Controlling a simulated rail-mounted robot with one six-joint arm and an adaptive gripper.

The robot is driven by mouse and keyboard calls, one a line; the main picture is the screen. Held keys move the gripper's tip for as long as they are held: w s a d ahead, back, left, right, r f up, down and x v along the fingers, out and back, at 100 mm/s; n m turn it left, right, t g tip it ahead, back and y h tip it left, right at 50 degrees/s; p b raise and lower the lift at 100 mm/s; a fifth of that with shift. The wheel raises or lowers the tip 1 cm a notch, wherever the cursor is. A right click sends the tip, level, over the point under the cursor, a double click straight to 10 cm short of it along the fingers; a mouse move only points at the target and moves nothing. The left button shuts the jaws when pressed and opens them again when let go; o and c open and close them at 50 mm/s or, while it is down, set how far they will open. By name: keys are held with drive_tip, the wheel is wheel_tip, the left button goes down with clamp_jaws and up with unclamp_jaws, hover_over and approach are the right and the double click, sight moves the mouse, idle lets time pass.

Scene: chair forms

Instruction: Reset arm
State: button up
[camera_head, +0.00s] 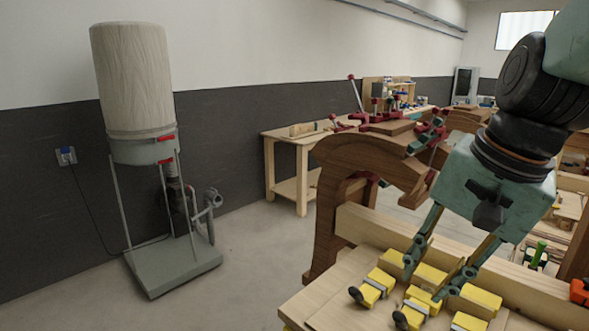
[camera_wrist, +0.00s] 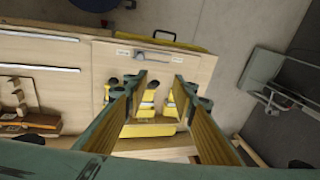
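My gripper (camera_head: 425,284) is at the right of the head view, pointing down over a wooden workbench top (camera_head: 325,300). Its two fingers stand apart, and I see nothing gripped between them. In the wrist view the open gripper (camera_wrist: 157,84) frames several yellow clamp-like pieces with black knobs, one of them a yellow piece (camera_wrist: 146,110). In the head view, yellow clamps (camera_head: 376,285) lie around and below the fingertips. I cannot tell whether a finger touches one.
A curved brown wooden form (camera_head: 370,155) stands just behind the gripper, with a pale beam (camera_head: 400,232) across it. Red clamps (camera_head: 425,140) are near its top. A dust collector (camera_head: 135,90) stands at the left wall. Floor between it and the bench is clear.

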drive_tip(key=s+a+f+n+t+h+b, duration=0.1)
drive_tip(key=s+n+b, duration=0.3)
drive_tip(key=s+n, duration=0.4)
drive_tip(key=s+f, duration=0.1)
drive_tip(key=s, duration=0.6)
drive_tip(key=shift+s+a+h, duration=0.25)
drive_tip(key=shift+s+h, duration=0.05)
drive_tip(key=shift+s, duration=0.1)
idle(0.7)
